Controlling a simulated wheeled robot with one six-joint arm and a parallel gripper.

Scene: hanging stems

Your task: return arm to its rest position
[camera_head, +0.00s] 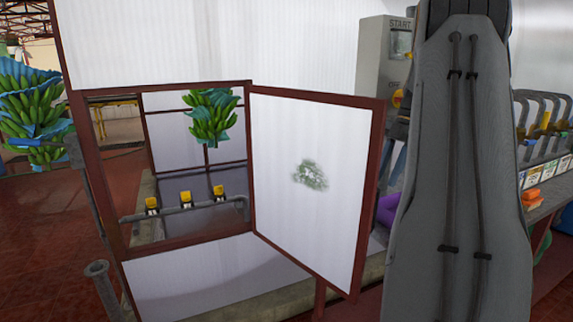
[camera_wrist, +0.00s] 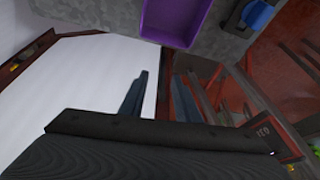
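My arm (camera_head: 460,170) stands upright as a large grey link at the right of the head view, and my gripper is hidden there. In the wrist view my gripper (camera_wrist: 166,84) shows two blue-grey fingers standing apart, with nothing visible between them. Behind the fingers lie a white panel edge and reddish-brown framing. A hanging green banana bunch (camera_head: 212,117) shows through the window opening in the head view. Another bunch with blue wrapping (camera_head: 32,112) hangs at the far left.
A white door panel (camera_head: 310,170) in a red-brown frame stands open beside my arm. A grey START box (camera_head: 384,65) is behind it. Colored items stand on a bench (camera_head: 548,200) at the right. A purple tray (camera_wrist: 176,20) lies near my gripper. Red floor is open at left.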

